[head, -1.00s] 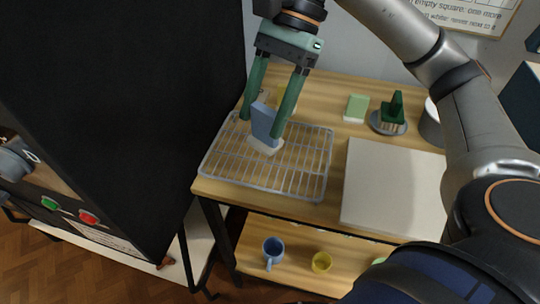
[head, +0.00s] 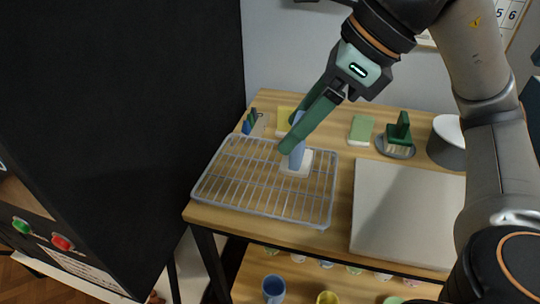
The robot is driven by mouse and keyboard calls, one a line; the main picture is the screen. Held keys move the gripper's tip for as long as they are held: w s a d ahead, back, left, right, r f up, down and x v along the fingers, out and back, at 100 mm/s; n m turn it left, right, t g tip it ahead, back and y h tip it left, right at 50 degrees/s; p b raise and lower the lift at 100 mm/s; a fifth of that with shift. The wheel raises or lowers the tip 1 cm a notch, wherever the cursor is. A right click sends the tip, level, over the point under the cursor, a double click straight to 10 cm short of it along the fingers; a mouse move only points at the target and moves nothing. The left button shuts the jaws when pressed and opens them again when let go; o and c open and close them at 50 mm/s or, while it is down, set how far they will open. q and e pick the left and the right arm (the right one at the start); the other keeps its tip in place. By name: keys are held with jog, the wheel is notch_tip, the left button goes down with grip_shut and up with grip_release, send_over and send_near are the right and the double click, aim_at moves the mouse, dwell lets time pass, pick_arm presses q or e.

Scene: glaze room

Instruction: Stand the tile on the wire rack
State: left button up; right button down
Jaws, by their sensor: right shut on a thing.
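The tile (head: 298,155) has a blue upright part and a pale, flat foot. It is upright at the back right part of the wire rack (head: 213,207). I cannot tell whether its foot rests on the wires or is just above them. My right gripper (head: 293,142) comes down from the upper right and is shut on the blue part. Its near finger hides some of the tile, and the far finger is mostly hidden. My left gripper is not in view.
Right of the rack lies a pale board (head: 400,215). Behind are a green-and-white block (head: 361,130), a dish with a green piece (head: 398,138) and a grey pot (head: 447,143). A tall black cabinet (head: 120,120) stands close on the left. The rack's front left is clear.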

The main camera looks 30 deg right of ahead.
jog(key=w+f+b, duration=0.1)
jog(key=w+f, duration=0.2)
jog(key=f, duration=0.1)
jog(key=w+d+f+b, duration=0.1)
jog(key=w+f, duration=0.2)
jog(key=w, duration=0.1)
jog(key=w+d+f+b, duration=0.1)
jog(key=w+f, duration=0.2)
jog(key=f, duration=0.1)
jog(key=shift+w+d+f, duration=0.15)
jog(key=shift+d+f, duration=0.1)
jog(key=shift+f, duration=0.1)
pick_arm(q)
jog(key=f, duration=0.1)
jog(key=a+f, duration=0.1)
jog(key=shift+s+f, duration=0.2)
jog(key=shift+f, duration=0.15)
pick_arm(e)
jog(key=shift+r, duration=0.1)
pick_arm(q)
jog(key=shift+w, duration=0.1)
pick_arm(e)
jog(key=shift+c, duration=0.6)
grip_release()
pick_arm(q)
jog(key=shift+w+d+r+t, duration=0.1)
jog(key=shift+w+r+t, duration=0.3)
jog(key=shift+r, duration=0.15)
